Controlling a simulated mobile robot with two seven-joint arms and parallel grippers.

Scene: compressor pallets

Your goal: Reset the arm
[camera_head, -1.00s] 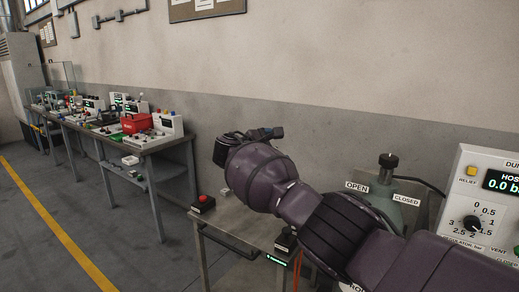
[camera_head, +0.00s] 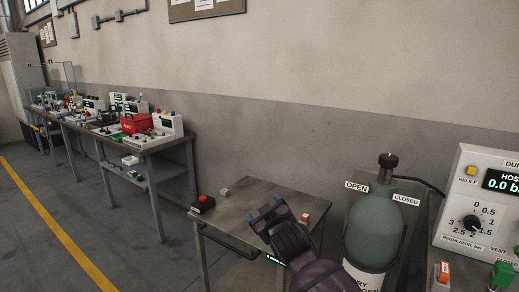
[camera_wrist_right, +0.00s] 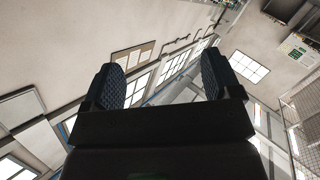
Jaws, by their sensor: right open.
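My right gripper (camera_head: 265,208) shows in the head view in front of the small metal table (camera_head: 233,205), its dark arm coming up from the bottom edge. In the right wrist view the two blue-padded fingers (camera_wrist_right: 162,82) stand wide apart with nothing between them. Behind them are wall, windows and ceiling, so the gripper points upward. My left gripper is not in view.
A red button box (camera_head: 203,203) and small blocks lie on the metal table. A green gas cylinder (camera_head: 373,232) stands right of my arm, beside a white gauge panel (camera_head: 480,205). A long workbench (camera_head: 150,143) with instruments runs along the wall at left.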

